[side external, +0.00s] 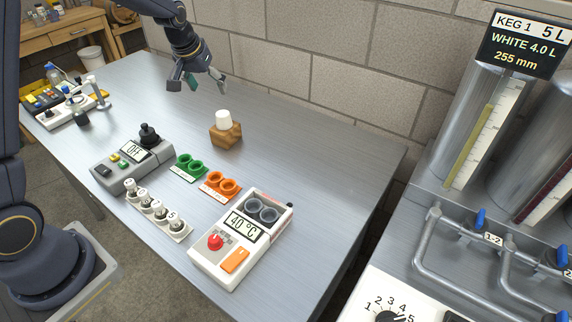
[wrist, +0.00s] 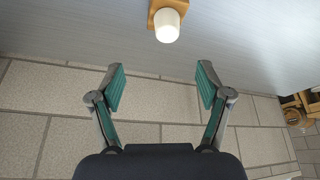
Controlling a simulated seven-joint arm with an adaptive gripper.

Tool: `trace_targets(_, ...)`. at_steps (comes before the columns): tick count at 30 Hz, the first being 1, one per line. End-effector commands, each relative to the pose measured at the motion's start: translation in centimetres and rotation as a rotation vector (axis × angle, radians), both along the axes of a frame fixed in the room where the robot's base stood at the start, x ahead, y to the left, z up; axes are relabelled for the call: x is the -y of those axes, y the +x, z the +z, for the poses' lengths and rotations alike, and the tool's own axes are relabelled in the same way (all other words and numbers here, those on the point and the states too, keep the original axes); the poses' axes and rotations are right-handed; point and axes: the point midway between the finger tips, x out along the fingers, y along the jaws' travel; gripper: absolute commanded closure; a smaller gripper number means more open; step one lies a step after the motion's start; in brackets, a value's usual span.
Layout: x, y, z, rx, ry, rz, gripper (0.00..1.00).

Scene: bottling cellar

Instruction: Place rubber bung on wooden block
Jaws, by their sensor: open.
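A white rubber bung (side external: 223,118) stands upright on top of the wooden block (side external: 226,136) on the metal bench. In the wrist view the white bung (wrist: 167,25) covers part of the block (wrist: 178,5) at the top edge. My gripper (side external: 198,82) is open and empty, raised above the bench behind the block in the side view. In the wrist view its two green-padded fingers (wrist: 161,89) are wide apart, with the bung beyond them and touching neither.
A grey device reading "Off" (side external: 131,152), green rings (side external: 188,167), orange rings (side external: 219,185), white numbered pieces (side external: 157,209) and a 40 °C heater unit (side external: 242,238) stand in front of the block. A block wall (side external: 320,70) runs along the back. The bench right of the block is clear.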

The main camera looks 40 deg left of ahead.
Motion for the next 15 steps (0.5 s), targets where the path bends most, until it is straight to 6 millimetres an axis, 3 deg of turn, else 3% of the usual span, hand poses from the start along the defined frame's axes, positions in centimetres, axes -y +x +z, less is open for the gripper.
trace_targets(1, 1.3, -1.5, 2.4, 0.017, -0.002, -0.023, 0.23)
trace_targets(3, 3.3, -4.5, 5.5, 0.028, -0.004, -0.064, 0.23)
trace_targets(7, 7.0, -11.6, 9.8, 0.051, -0.006, -0.153, 0.23)
trace_targets(11, 9.8, -18.8, 11.6, 0.069, 0.001, -0.239, 0.23)
trace_targets(15, 11.5, -24.7, 11.4, 0.082, 0.013, -0.311, 0.23)
